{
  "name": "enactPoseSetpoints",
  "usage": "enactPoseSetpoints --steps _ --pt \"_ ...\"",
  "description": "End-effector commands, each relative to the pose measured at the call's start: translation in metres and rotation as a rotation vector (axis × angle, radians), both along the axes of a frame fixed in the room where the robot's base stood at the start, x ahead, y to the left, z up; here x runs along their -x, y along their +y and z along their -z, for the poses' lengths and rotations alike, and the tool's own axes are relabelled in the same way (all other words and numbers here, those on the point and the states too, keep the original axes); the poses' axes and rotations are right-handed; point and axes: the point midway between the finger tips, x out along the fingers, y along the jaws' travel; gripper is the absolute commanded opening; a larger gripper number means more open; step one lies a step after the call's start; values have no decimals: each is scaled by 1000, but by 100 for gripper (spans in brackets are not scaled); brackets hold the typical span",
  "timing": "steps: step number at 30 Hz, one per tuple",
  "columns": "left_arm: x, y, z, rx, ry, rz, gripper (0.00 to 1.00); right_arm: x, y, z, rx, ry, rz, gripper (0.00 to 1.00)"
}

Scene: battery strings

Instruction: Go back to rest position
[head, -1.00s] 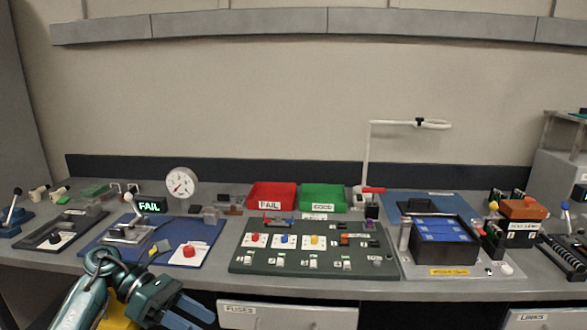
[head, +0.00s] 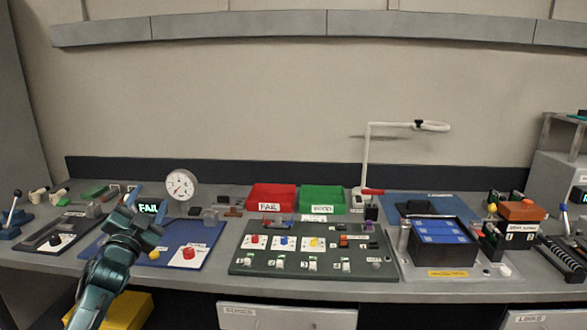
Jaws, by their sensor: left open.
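My left gripper (head: 148,212) is teal with blue fingers. It is open, with its fingers spread and pointing away from me, over the left part of the blue test mat (head: 207,236). I see nothing between the fingers. The arm hides part of the test fixture behind it. The lit FAIL display (head: 148,207) shows between the fingers, and a red button (head: 188,253) lies to the right of the gripper. My right gripper is not in view.
A dial gauge (head: 181,186), a red FAIL bin (head: 272,197) and a green GOOD bin (head: 323,198) stand along the back. A dark green panel (head: 307,264) with buttons fills the middle. A black box with blue cells (head: 443,240) stands at right.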

Motion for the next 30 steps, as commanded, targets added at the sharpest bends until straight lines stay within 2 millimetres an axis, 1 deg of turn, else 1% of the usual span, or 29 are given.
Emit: enactPoseSetpoints --steps 1,3,8,9,14,15,17,18,20,21,23,24,26,27,29,30 --pt "-4 8 12 92 66 -18 52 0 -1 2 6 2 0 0" --pt "-7 17 30 218 160 -41 52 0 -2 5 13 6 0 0" --pt "-8 27 74 478 368 -81 52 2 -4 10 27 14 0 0" --pt "0 18 94 482 398 -74 52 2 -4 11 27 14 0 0" --pt "35 -15 151 472 476 -36 52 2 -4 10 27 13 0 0" --pt "46 -23 166 473 499 -26 52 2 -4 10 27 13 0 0" --pt "65 -37 189 476 536 -10 52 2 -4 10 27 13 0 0" --pt "79 -47 206 480 564 1 52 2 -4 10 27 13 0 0" --pt "105 -64 231 488 609 20 52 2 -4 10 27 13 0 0" --pt "125 -75 248 496 642 33 52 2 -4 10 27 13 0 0" --pt "159 -94 272 514 694 53 52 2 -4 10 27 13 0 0" --pt "183 -106 286 526 729 66 52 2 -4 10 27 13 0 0" --pt "221 -124 305 551 782 84 52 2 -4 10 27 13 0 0" --pt "246 -134 315 569 816 94 52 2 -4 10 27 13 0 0" --pt "281 -149 325 597 861 106 52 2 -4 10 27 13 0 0" --pt "302 -158 330 616 889 112 52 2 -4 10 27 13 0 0"
